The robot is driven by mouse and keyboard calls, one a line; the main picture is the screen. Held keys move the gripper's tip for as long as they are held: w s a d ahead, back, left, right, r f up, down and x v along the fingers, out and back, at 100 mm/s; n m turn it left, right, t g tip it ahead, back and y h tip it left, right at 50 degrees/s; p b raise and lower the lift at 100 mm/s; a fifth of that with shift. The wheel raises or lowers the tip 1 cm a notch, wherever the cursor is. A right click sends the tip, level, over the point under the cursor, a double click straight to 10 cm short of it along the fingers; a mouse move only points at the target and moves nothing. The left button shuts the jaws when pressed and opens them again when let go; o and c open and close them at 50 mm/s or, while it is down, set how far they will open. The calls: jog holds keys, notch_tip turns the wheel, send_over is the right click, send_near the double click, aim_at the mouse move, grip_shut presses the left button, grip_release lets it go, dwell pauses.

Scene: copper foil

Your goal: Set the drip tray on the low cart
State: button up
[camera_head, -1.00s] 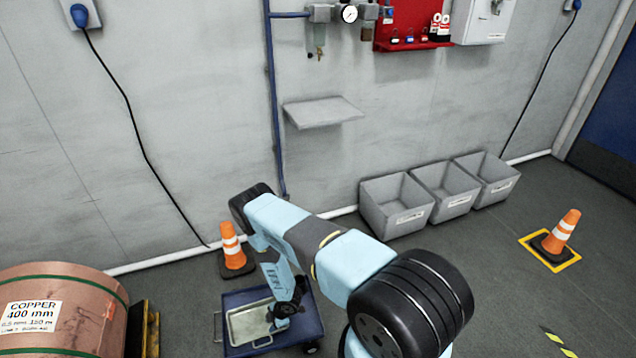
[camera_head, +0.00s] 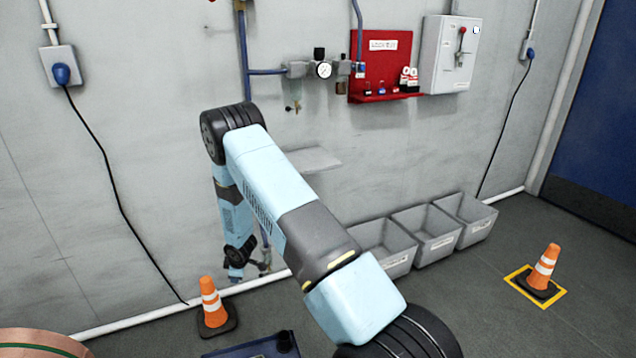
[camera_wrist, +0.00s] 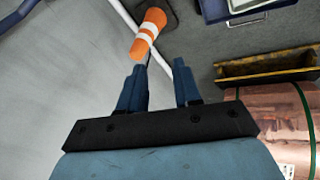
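The low cart (camera_head: 240,352) shows only as a blue edge at the bottom of the head view. In the wrist view the blue cart (camera_wrist: 214,10) is cut off at the top right. The pale drip tray (camera_wrist: 246,5) lies on it there, only partly in view. My gripper (camera_wrist: 158,68) has its two blue fingers apart with nothing between them. In the head view my gripper (camera_head: 263,266) hangs in front of the wall, above and clear of the cart.
An orange cone (camera_head: 212,305) stands on the floor beside the cart; it also shows just beyond my fingertips (camera_wrist: 149,32). The copper coil (camera_head: 40,343) is at the lower left. Grey bins (camera_head: 425,235) line the wall.

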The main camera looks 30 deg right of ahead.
jog(key=s+d+r+m+h, duration=0.1)
jog(key=d+r+m, duration=0.1)
jog(key=r, duration=0.9)
jog(key=s+d+r+m, duration=0.1)
jog(key=s+d+r, duration=0.1)
jog(key=r, duration=0.8)
jog(key=s+d+r+m+h, duration=0.1)
jog(key=d+r+m, duration=0.15)
jog(key=r, duration=0.85)
jog(key=s+d+r+m, duration=0.25)
jog(key=s+r, duration=0.45)
jog(key=r, duration=0.4)
jog(key=s+d+r+m, duration=0.1)
jog(key=s+r, duration=0.5)
jog(key=s, duration=0.2)
jog(key=s+d+r+m, duration=0.1)
jog(key=s+r+m, duration=0.1)
jog(key=s+r, duration=0.45)
jog(key=s+r+m, duration=0.1)
jog(key=s+m, duration=0.1)
jog(key=s, duration=1.7)
jog(key=shift+s+a+r+t+y, duration=0.2)
jog(key=shift+s+r+t+y, duration=0.1)
jog(key=shift+s+r+t, duration=0.1)
